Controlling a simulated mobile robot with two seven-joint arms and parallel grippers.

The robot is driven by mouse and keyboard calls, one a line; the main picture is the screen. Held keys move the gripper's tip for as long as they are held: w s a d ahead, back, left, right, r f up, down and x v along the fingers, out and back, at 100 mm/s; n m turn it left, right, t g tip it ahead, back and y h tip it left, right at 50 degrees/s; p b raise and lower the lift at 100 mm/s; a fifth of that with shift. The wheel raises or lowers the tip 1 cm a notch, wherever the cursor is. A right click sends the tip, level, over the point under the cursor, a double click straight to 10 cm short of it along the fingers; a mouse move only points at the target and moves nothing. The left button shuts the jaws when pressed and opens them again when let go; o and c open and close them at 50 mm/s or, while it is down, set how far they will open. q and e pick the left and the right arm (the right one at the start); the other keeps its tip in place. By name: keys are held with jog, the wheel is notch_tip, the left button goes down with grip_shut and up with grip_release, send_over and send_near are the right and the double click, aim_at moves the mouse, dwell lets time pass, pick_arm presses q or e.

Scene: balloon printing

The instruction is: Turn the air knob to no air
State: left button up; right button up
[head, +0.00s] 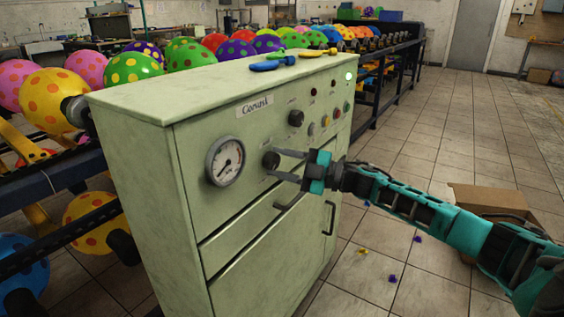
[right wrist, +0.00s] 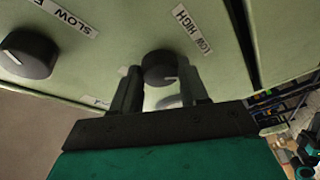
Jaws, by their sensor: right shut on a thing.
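A round black knob (head: 270,159) sits on the front of the pale green cabinet (head: 240,215), just right of the dial gauge (head: 225,161). It also shows in the right wrist view (right wrist: 157,66), with a white pointer mark and a "LOW HIGH" label beside it. My right gripper (head: 282,164) reaches in from the right and is shut on this knob, one finger on each side of it. Its fingers also show in the right wrist view (right wrist: 161,88). My left gripper is not in view.
A second black knob (head: 296,118) is higher on the panel; the right wrist view shows a knob marked "SLOW" (right wrist: 27,54). Small coloured buttons (head: 325,121) lie right of it. Flat balloons (head: 275,63) lie on top. A cardboard box (head: 490,195) stands on the floor at right.

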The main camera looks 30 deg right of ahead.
jog(key=shift+n, duration=0.4)
jog(key=o, duration=1.1)
jog(key=shift+c, duration=0.2)
jog(key=shift+s+d, duration=0.35)
jog(key=p+v, duration=0.1)
jog(key=v, duration=1.1)
jog(key=shift+p, duration=0.35)
jog(key=shift+a, duration=0.15)
